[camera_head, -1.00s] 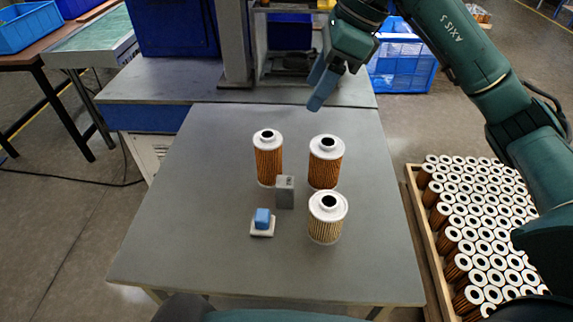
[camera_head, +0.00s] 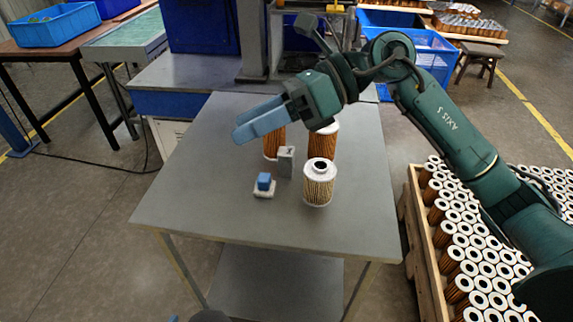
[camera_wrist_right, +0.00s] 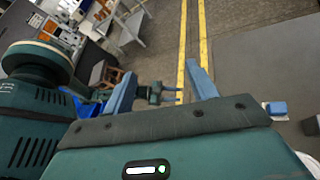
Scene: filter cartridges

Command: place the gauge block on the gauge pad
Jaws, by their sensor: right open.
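A small blue block (camera_head: 264,181) sits on a small white pad (camera_head: 264,193) on the grey table. A grey upright block with a dark mark (camera_head: 286,161) stands just behind and right of them. I cannot tell from looks alone which block is the gauge block. My right gripper (camera_head: 246,128) is open and empty, above the table and behind the blocks. In the right wrist view, the blue block (camera_wrist_right: 276,108) shows at the right edge, outside the open fingers (camera_wrist_right: 158,78). My left gripper (camera_wrist_right: 174,96) shows small there, with its fingers apart and empty, away from the blocks.
A pale filter cartridge (camera_head: 319,185) stands right of the blocks. Two brown cartridges, one at the back (camera_head: 323,143), are partly hidden by my right gripper. A crate of many cartridges (camera_head: 470,240) stands right of the table. The table's front and left are clear.

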